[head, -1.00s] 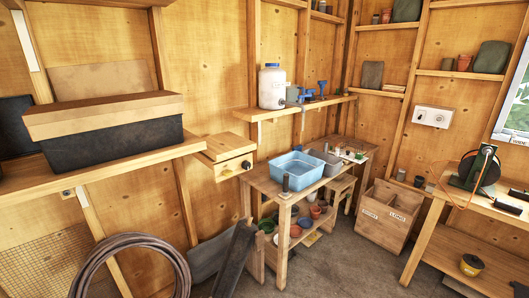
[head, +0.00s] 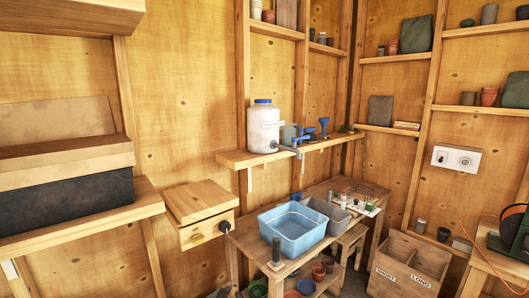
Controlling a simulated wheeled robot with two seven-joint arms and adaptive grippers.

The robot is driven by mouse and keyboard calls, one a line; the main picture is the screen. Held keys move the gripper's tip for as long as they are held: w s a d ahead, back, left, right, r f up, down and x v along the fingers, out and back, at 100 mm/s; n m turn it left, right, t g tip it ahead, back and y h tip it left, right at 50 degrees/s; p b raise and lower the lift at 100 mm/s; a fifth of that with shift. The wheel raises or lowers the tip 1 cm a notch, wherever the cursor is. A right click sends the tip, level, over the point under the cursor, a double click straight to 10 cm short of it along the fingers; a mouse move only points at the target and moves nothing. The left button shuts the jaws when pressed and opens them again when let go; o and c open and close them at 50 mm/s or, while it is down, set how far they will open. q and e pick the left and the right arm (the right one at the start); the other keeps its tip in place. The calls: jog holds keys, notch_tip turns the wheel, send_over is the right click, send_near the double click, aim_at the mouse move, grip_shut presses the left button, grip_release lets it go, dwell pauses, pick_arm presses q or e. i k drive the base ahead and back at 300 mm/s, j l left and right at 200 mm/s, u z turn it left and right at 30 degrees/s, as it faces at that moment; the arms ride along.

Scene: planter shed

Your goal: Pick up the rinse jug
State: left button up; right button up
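I cannot tell for sure which thing is the rinse jug. A white container (head: 263,128) with a blue cap, a label and a tap low on its right side stands upright on the wall shelf. A grey-blue vessel (head: 288,136) stands just right of it, partly hidden, its shape too small to make out. A dark grey cylinder (head: 276,250) stands upright on the bench's front left corner, beside the blue basin (head: 293,229). Neither of my grippers shows in the head view.
The bench (head: 262,267) also bears a grey tub (head: 325,214). A wooden box (head: 200,211) juts out at left. A two-part crate (head: 409,263) stands on the floor at right.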

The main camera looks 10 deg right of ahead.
aim_at(289, 130)
jog(key=i+l+u, duration=0.15)
jog(key=l, duration=0.35)
jog(key=i+l+u, duration=0.2)
jog(key=l, duration=0.3)
jog(key=l+u, duration=0.15)
jog(key=l, duration=0.35)
jog(key=i+l+u, duration=0.2)
jog(key=l, duration=0.35)
jog(key=k, duration=0.05)
